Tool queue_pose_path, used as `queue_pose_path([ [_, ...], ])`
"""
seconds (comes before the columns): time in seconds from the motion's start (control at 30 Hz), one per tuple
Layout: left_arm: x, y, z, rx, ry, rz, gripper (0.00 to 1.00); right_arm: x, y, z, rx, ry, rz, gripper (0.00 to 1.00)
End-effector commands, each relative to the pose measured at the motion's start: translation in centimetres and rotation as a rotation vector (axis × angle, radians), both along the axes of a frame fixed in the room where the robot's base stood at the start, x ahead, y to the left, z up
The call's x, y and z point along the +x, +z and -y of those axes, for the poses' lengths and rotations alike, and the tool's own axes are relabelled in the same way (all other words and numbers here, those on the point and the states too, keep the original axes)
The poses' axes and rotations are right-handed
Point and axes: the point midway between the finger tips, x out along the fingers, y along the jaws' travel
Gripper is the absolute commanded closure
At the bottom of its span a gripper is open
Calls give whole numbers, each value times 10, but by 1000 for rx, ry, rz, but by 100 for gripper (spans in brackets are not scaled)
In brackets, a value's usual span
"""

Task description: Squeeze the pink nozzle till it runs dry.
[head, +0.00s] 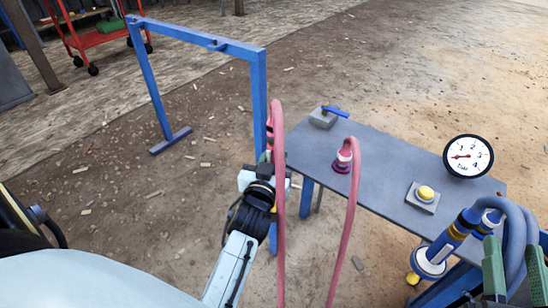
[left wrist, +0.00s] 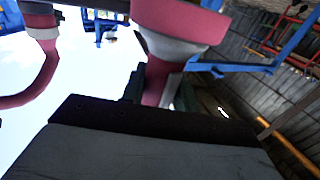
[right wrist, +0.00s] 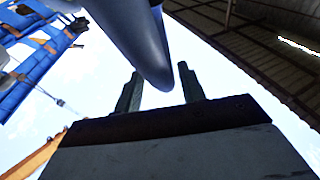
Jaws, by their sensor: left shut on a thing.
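The pink nozzle (left wrist: 160,80), with its wide pink and grey collar, is between the fingers of my left gripper (left wrist: 160,92), which is shut on it. In the head view my left gripper (head: 266,163) is at the blue frame's right post, and a pink hose (head: 279,200) partly hides the nozzle there. My right gripper (head: 514,270) is open at the lower right. In the right wrist view its fingers (right wrist: 160,90) stand apart, with a blue-grey hose (right wrist: 140,40) passing over the gap; I cannot tell whether they touch. The nozzle's mouth and any flow are not clear.
A grey table (head: 390,180) holds a pink coupling (head: 343,160) with a hose, a blue-handled valve (head: 328,114), a yellow button (head: 425,193) and a bar gauge (head: 468,156). A blue frame (head: 200,38) stands to the left. A red cart (head: 95,38) is far back.

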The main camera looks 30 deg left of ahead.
Motion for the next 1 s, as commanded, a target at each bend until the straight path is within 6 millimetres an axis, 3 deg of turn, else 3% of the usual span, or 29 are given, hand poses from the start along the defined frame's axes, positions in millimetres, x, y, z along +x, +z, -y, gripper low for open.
queue_pose_path([
  [0.17, 0, 1, 0, 0, 0, 3, 99, 0, 0, 0, 0, 0, 0, 60],
  [0.2, 0, 1, 0, 0, 0, 3, 65, 0, 0, 0, 0, 0, 0, 60],
  [0.37, 0, 1, 0, 0, 0, 2, 45, 0, 0, 0, 0, 0, 0, 60],
  [0.73, -4, 0, 1, -2, 0, -3, 45, 1, -1, 0, -5, -1, -16, 60],
  [1.0, -32, 1, 10, -3, 1, -3, 45, 4, -39, 7, -75, -17, -242, 60],
])
